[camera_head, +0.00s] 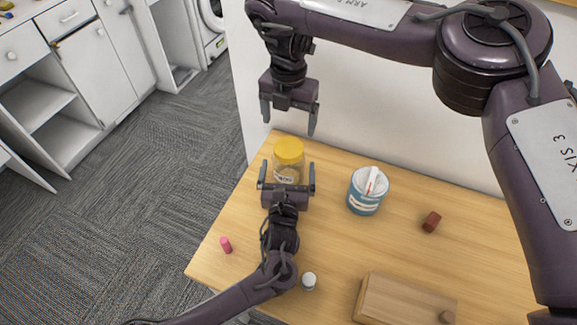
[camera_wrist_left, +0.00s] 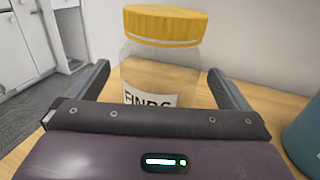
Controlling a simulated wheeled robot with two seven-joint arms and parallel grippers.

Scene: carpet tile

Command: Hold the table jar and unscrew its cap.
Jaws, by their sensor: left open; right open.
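A clear jar (camera_head: 287,173) with a yellow cap (camera_head: 289,150) stands upright near the far left edge of the wooden table. The cap sits on the jar. My left gripper (camera_head: 286,172) is open, with one finger on each side of the jar's body. In the left wrist view, the jar (camera_wrist_left: 150,78) stands between the two spread fingers, with gaps at both sides, and its yellow cap (camera_wrist_left: 166,24) is above finger height. The jar's lower part is hidden by my gripper. My right gripper (camera_head: 288,112) is open and empty, pointing down above and beyond the cap.
A blue-and-white tub (camera_head: 366,198) stands right of the jar. A pale wall rises behind.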

